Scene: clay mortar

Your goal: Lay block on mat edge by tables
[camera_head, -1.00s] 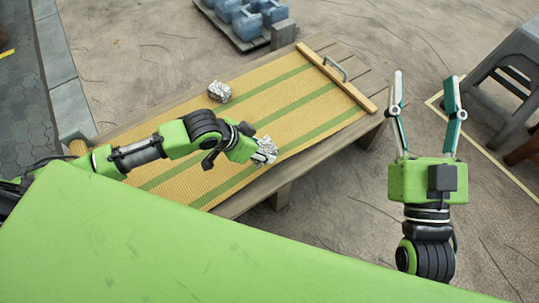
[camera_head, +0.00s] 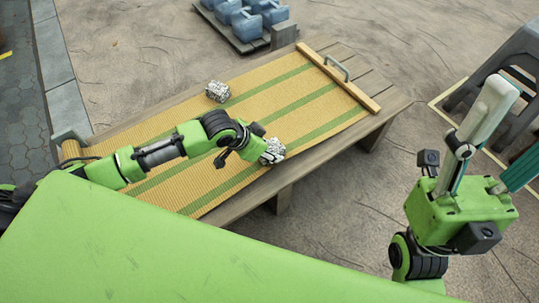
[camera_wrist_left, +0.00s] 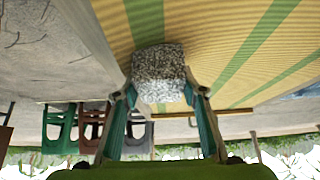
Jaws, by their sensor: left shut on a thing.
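My left gripper (camera_head: 260,149) is shut on a grey speckled stone-like block (camera_head: 273,151), over the front long edge of the mat. In the left wrist view the block (camera_wrist_left: 158,72) sits between both fingers of the gripper (camera_wrist_left: 160,92). Whether it touches the mat cannot be told. The yellow woven mat (camera_head: 250,108) with green stripes lies on a low wooden table (camera_head: 368,75). A second similar block (camera_head: 218,91) lies on the mat near its back edge. My right gripper (camera_head: 505,140) is open and empty, off the table at the right.
Blue-grey containers (camera_head: 250,20) stand on a pallet behind. Grey stools (camera_head: 505,80) stand at the right. Stools also show in the left wrist view (camera_wrist_left: 60,127).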

